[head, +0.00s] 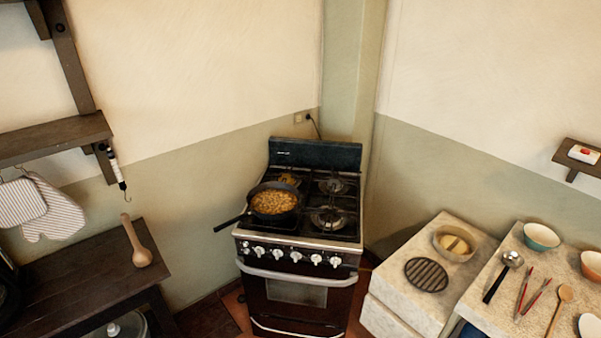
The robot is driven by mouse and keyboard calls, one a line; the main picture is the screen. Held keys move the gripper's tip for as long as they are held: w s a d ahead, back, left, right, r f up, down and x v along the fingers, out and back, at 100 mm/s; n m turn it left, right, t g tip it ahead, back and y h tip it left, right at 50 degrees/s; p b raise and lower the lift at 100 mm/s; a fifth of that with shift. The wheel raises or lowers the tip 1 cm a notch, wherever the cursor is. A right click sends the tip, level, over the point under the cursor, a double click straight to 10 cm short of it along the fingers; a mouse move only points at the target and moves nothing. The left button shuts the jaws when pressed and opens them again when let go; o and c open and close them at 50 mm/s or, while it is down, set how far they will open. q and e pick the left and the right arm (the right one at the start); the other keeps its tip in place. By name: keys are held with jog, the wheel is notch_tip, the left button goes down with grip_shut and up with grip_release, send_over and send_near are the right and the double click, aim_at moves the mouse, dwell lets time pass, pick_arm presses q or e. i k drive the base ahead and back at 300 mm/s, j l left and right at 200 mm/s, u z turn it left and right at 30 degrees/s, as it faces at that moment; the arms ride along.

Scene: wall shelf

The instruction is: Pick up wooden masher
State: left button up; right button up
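The wooden masher (137,243) is a light brown tool with a thin handle and a thick rounded end. It is on the dark wooden table (75,280) at the left, near the table's right edge. Its rounded end points toward me and its handle points toward the wall. Neither of my grippers shows in the head view.
A dark wall shelf (55,137) with hanging mitts (52,210) is above the table. A stove (300,262) with a pan of food (273,203) stands in the middle. A stone counter (492,318) with bowls and utensils is at the right.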

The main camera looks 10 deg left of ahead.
aim_at(141, 257)
jog(key=u, duration=1.45)
